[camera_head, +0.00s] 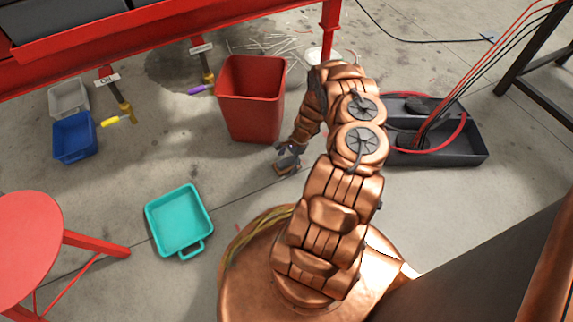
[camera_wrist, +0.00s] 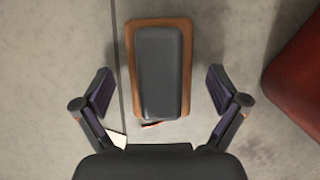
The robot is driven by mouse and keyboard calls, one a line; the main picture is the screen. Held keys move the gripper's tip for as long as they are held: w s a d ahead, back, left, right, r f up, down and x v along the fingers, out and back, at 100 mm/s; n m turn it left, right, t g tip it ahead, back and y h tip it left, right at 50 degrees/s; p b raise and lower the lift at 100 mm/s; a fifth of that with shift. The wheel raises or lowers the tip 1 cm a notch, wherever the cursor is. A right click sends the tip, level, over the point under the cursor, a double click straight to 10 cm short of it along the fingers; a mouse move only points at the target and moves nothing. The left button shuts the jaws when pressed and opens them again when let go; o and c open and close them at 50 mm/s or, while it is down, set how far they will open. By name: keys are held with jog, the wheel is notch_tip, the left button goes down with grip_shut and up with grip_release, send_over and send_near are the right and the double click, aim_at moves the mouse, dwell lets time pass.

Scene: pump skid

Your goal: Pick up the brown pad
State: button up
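The brown pad (camera_wrist: 161,22) lies on the concrete floor in the wrist view, its brown rim showing around a dark grey block (camera_wrist: 160,70) that covers most of its top. In the head view a small brown part of the pad (camera_head: 287,170) shows below my gripper (camera_head: 288,158). In the wrist view my gripper (camera_wrist: 160,90) is open, one finger to the left of the pad and one to the right, with gaps on both sides. Nothing is held. I cannot tell the height of the fingers above the floor.
A red bin (camera_head: 250,100) stands close by, at the right in the wrist view (camera_wrist: 302,75). A teal tray (camera_head: 180,220) lies at the lower left, near a red round table (camera_head: 30,245). A dark tray with hoses (camera_head: 440,145) is at the right. Floor between is clear.

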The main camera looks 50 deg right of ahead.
aim_at(285, 161)
jog(key=c, duration=1.1)
jog(key=shift+r, duration=0.1)
jog(key=shift+r, duration=0.2)
notch_tip(285, 161, up, 3)
jog(key=p, duration=0.3)
jog(key=shift+r, duration=0.2)
jog(key=s+d+p, duration=0.1)
jog(key=s+d, duration=0.1)
jog(key=s, duration=0.2)
jog(key=s+d+p, duration=0.2)
jog(key=s+d, duration=0.1)
jog(key=s, duration=0.2)
jog(key=s+d+r+p, duration=0.1)
jog(key=s+d, duration=0.2)
jog(key=s, duration=0.1)
jog(key=shift+s+d, duration=0.15)
jog(key=shift+s, duration=0.2)
